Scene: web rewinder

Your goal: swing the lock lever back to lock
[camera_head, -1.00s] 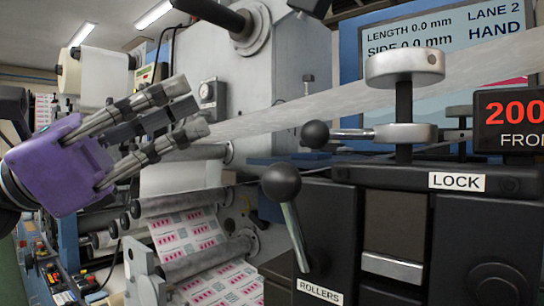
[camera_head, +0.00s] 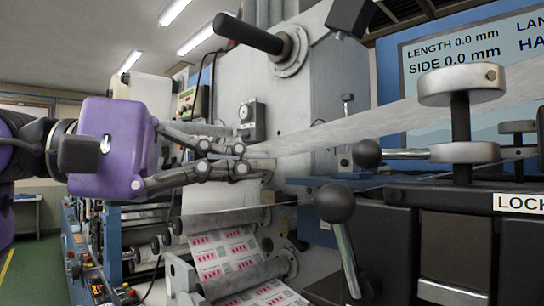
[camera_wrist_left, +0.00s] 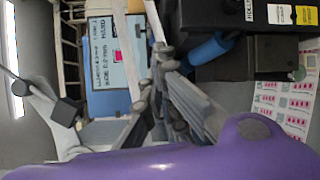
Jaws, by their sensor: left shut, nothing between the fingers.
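The lock lever (camera_head: 405,154) is a thin silver rod with a black ball knob on its left end. It points left from a silver collar (camera_head: 465,152) on a black post, above the black housing (camera_head: 400,225) with the LOCK label (camera_head: 520,203). My left gripper (camera_head: 262,168), with a purple body, is shut and empty, to the left of the knob and apart from it. Its fingers point right. They also show in the left wrist view (camera_wrist_left: 160,55). My right gripper is not in view.
A second lever with a black ball knob (camera_head: 335,203) stands in front of the housing, below the lock lever. A pale web (camera_head: 390,122) runs behind the lock lever. A display (camera_head: 455,55) stands behind. Printed labels (camera_head: 225,255) run over rollers lower left.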

